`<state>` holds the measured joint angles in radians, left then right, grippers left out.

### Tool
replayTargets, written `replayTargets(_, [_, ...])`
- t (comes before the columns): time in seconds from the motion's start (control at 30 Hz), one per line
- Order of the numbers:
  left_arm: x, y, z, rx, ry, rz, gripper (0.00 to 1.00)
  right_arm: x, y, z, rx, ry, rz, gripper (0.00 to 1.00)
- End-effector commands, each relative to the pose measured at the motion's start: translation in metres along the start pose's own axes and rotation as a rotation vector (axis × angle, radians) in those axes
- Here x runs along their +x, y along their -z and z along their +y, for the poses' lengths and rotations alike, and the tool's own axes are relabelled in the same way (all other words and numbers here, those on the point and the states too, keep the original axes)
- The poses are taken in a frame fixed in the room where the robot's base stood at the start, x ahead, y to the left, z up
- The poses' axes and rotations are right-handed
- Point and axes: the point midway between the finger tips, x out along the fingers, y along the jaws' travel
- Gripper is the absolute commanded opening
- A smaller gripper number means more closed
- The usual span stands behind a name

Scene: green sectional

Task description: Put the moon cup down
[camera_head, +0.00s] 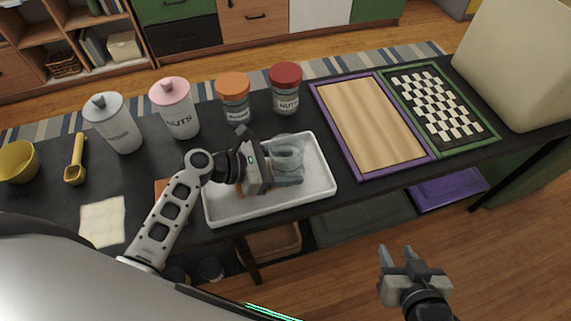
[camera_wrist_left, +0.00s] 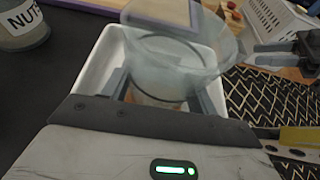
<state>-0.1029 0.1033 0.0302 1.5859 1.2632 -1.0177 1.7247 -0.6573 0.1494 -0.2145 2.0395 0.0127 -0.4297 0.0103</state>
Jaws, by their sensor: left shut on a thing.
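The moon cup (camera_head: 288,150) is a clear, bluish see-through cup. My left gripper (camera_head: 287,172) is shut on it over the white tray (camera_head: 267,211). In the left wrist view the cup (camera_wrist_left: 172,66) sits between the two fingers (camera_wrist_left: 165,92), with its wide rim toward the top and the tray (camera_wrist_left: 97,65) behind it. I cannot tell whether the cup's base touches the tray floor. My right gripper (camera_head: 398,255) is open and empty, out over the floor in front of the table.
Behind the tray stand orange-lidded (camera_head: 235,100) and red-lidded (camera_head: 286,92) jars, with pink-lidded (camera_head: 175,108) and grey-lidded (camera_head: 113,122) canisters to the left. A purple-framed wooden board (camera_head: 368,122) and a green-framed checkered board (camera_head: 438,107) lie right. Bare black tabletop shows between canisters and tray.

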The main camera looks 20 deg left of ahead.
Motion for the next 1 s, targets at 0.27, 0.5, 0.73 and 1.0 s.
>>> replayTargets(0.27, [0.001,0.002,0.0,0.0,0.0,0.0,0.81,0.0,-0.003,-0.001,0.0,0.001,-0.006,0.36])
replayTargets(0.5, [0.001,0.002,0.0,0.0,0.0,0.0,0.81,-0.001,-0.005,-0.001,0.001,0.002,-0.01,0.36])
replayTargets(0.73, [-0.016,0.0,0.0,-0.001,-0.001,0.002,0.81,-0.002,-0.004,-0.001,0.001,0.001,-0.012,0.36])
replayTargets(1.0, [-0.074,0.001,0.0,0.0,0.0,0.003,0.81,-0.003,-0.003,-0.001,0.003,0.0,-0.012,0.36])
